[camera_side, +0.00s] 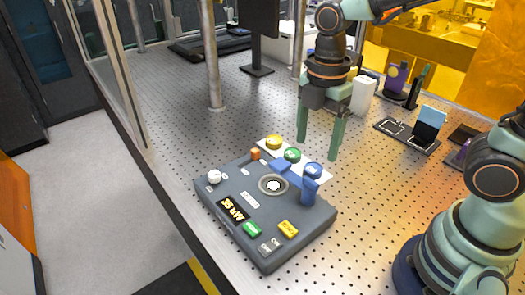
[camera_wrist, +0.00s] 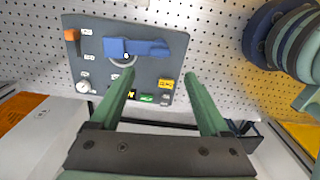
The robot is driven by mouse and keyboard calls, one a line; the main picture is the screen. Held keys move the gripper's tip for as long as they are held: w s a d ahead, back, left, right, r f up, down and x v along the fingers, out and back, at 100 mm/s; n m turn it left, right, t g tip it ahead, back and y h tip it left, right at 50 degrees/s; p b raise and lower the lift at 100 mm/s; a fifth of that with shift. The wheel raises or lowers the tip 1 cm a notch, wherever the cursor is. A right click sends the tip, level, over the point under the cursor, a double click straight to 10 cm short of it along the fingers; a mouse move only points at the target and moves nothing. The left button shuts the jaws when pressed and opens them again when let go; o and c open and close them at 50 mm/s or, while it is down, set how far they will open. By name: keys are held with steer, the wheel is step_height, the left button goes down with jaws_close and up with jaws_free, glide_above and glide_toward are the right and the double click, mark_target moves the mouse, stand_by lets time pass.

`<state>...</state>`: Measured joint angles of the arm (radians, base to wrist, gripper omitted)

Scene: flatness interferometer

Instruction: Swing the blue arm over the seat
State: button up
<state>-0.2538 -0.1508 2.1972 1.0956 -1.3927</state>
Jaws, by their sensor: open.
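The blue arm (camera_side: 281,168) reaches from a blue upright post (camera_side: 308,192) at the right of a dark grey instrument box (camera_side: 235,188). In the side view it lies just behind the round, pale-ringed seat (camera_side: 273,185), which shows whole. In the wrist view the blue arm (camera_wrist: 150,47) covers the upper part of the seat (camera_wrist: 123,60); I cannot tell how fully it stands over it. My gripper (camera_side: 318,148) is open and empty, pointing down above and behind the box, apart from the arm. In the wrist view its green fingers (camera_wrist: 160,74) are spread below the blue arm.
The box carries a lit display (camera_side: 233,209), a white knob (camera_side: 214,176), an orange block (camera_side: 255,154), and green and yellow buttons (camera_side: 288,228). A white strip (camera_side: 322,172) with yellow, green and blue round pieces lies behind it. Metal posts (camera_side: 211,60) stand behind; perforated table is free at left.

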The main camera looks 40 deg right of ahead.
mark_target(311, 181)
step_height(311, 181, down, 10)
steer(key=shift+r, duration=0.1)
stand_by(0.4)
jaws_close()
stand_by(1.2)
